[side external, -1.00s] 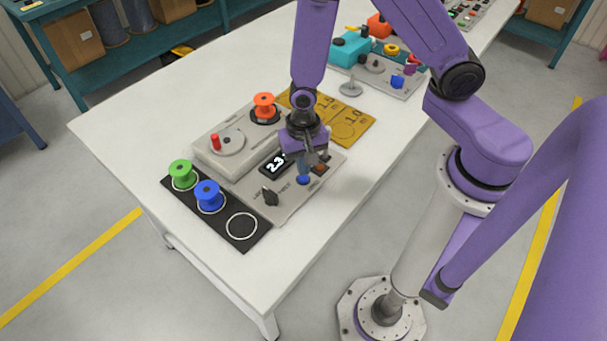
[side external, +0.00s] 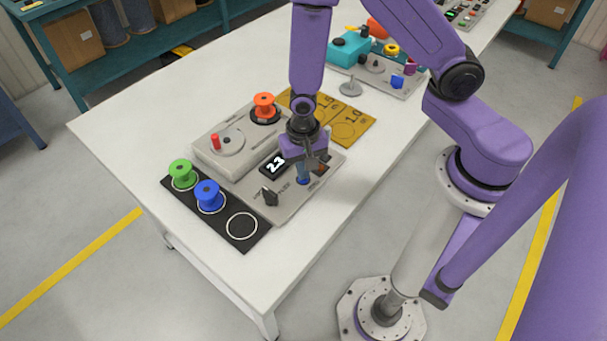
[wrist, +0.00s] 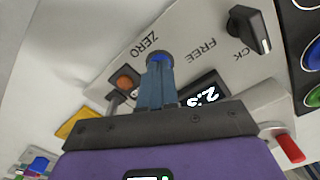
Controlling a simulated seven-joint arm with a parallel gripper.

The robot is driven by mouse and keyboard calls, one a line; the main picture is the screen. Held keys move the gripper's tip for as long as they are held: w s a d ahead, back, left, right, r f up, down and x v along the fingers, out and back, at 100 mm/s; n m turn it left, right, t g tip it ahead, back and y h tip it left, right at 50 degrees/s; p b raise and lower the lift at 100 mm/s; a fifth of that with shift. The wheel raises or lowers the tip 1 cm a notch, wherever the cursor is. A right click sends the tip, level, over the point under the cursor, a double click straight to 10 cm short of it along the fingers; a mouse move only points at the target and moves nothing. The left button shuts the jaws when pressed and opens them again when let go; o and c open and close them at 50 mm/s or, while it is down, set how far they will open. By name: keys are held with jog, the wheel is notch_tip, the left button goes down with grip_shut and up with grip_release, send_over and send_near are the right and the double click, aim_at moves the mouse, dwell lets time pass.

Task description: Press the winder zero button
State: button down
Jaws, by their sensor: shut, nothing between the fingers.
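The winder's grey panel (side external: 262,209) lies on the white table. A blue button (wrist: 158,57) sits beside the ZERO label in the wrist view, and it also shows in the side view (side external: 303,181). My gripper (wrist: 157,72) is shut and empty, pointing down with its fingertips at the blue button and hiding part of it. I cannot tell whether they touch it or push it in. The display (side external: 275,164) reads about 2.3; it also shows in the wrist view (wrist: 203,97). A black selector knob (side external: 269,196) stands by the FREE and LOCK labels.
An orange-brown button (wrist: 125,83) is close beside my fingers. An orange reel (side external: 264,105) is on the winder; green (side external: 181,172) and blue (side external: 208,194) reels stand on the black strip (side external: 222,226). A yellow plate (side external: 357,123) lies behind. The table's right front is clear.

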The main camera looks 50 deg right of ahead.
jog(key=shift+f, duration=0.15)
jog(key=shift+r, duration=3.5)
